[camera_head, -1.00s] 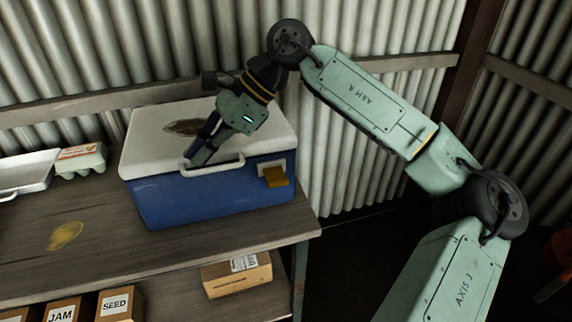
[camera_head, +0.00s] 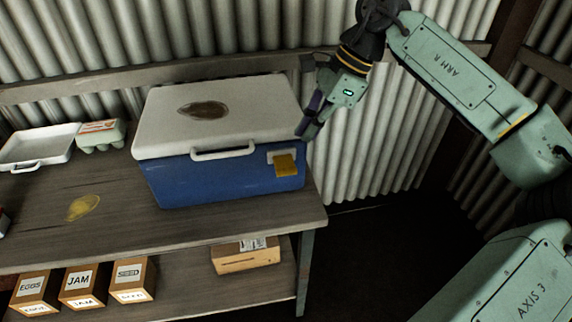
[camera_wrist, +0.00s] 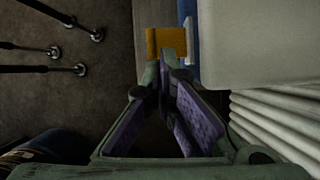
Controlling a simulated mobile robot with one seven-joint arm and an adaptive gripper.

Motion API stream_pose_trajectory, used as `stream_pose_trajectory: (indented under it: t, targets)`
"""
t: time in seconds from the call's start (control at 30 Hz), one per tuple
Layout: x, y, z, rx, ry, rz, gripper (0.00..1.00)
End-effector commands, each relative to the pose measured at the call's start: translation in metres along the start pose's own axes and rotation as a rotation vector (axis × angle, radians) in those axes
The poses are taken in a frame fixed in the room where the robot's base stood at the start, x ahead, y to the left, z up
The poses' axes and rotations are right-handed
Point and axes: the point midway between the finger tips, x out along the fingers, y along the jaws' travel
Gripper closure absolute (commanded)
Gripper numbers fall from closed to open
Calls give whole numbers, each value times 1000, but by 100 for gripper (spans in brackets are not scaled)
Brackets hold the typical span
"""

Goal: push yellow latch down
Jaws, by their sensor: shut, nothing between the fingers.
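The yellow latch (camera_head: 286,165) sticks out from the front right of a blue cooler (camera_head: 222,180) with a white lid (camera_head: 240,118). It also shows in the wrist view (camera_wrist: 166,42), just beyond my fingertips. My gripper (camera_head: 304,133) is shut and empty. In the head view it appears at the lid's right end, above and slightly right of the latch. In the wrist view my gripper (camera_wrist: 174,62) has its purple-padded fingers pointing toward the latch. I cannot tell whether the fingertips touch it.
The cooler stands on a wooden bench (camera_head: 150,235) near its right end. A white tray (camera_head: 40,147) and an egg carton (camera_head: 101,135) are at the left. Corrugated wall (camera_head: 370,140) is behind; the floor right of the bench is open.

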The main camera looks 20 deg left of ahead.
Motion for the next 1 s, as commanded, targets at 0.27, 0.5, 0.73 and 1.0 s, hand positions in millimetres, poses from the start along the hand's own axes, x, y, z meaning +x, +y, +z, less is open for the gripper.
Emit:
stream_pose_trajectory:
  t: [0.27,0.5,0.73,1.0]
  targets:
    - [21,0,-1,-1,-1,0,100]
    - [52,0,-2,-1,0,1,100]
    - [70,0,0,-2,-1,0,100]
    - [70,0,1,-1,-1,0,100]
